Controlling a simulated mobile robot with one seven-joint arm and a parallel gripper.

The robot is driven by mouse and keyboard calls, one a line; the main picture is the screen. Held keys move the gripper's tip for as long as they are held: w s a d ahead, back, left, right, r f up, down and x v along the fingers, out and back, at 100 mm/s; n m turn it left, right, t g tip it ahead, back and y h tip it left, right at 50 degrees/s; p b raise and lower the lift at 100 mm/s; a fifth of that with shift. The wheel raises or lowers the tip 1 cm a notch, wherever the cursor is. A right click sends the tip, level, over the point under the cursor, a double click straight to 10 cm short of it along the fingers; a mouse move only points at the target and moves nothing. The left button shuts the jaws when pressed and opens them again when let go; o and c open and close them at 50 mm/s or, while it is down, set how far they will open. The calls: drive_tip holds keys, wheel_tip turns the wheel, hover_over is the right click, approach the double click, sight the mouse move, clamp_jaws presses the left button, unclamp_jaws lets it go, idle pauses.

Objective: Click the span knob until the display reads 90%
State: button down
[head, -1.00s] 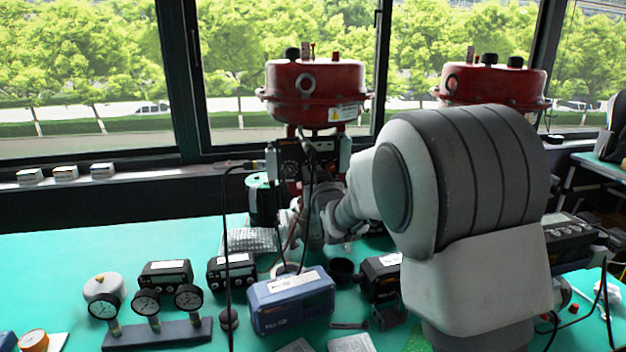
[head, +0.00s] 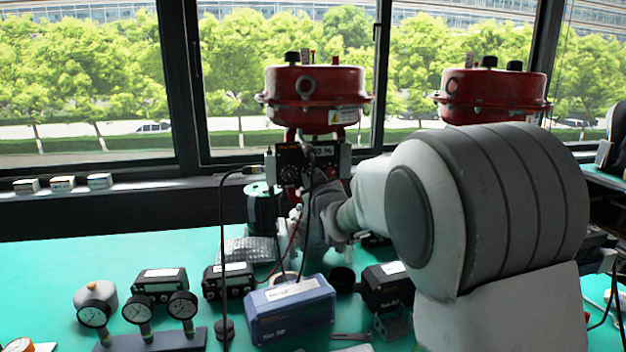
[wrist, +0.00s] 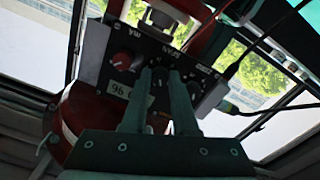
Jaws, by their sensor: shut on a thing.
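The valve positioner (head: 290,165) is a dark front panel under a red actuator. In the wrist view the panel (wrist: 182,52) is tilted and its lettering is inverted. My gripper (wrist: 161,76) is at the panel, its two fingers close together on the middle knob, below the span lettering. The fingers hide most of this span knob. A red knob (wrist: 127,60) sits to its left and a dark knob (wrist: 195,90) to its right. The white display (wrist: 120,90) is partly covered by a finger; a 0 and a percent sign seem to show, but the full reading is unclear.
A second red actuator (head: 492,90) stands at right, behind my arm. A blue box (head: 290,312), dark instruments and several gauges (head: 138,310) occupy the green bench (head: 130,250). Black cables (head: 222,240) hang beside the positioner.

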drive_tip(key=c, duration=0.7)
unclamp_jaws()
drive_tip(key=shift+s, duration=0.1)
drive_tip(key=s+d, duration=0.1)
drive_tip(key=s, duration=0.4)
drive_tip(key=s+d, duration=0.1)
drive_tip(key=s, duration=0.5)
drive_tip(key=s+d+p, duration=0.1)
drive_tip(key=s, duration=0.5)
drive_tip(key=shift+d, duration=0.25)
